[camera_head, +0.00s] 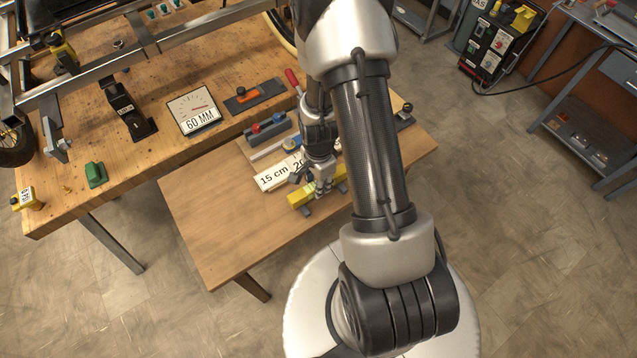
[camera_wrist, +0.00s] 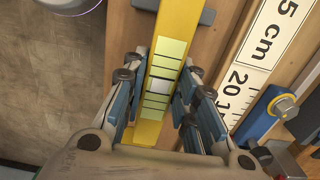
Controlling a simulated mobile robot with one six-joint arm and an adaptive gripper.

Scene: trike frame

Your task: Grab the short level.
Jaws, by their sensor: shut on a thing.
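The short level is a yellow bar (camera_head: 299,199) near the front edge of the small wooden table, partly hidden by my gripper. It also shows in the wrist view as a yellow bar (camera_wrist: 176,22) with pale green panels along its upper face. My gripper (camera_head: 322,188) points down over the bar, with its fingers on both sides of it. In the wrist view, my gripper (camera_wrist: 160,82) is shut on the bar around its middle. I cannot tell whether the bar touches the table.
White labels reading 15 cm (camera_head: 272,177) and 20 lie just behind the bar. A blue clamp-like tool (camera_wrist: 268,112) is close to the right fingers. A larger workbench (camera_head: 150,165) with a 60 MM gauge card (camera_head: 194,110) stands behind. The small table's left part (camera_head: 215,215) is clear.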

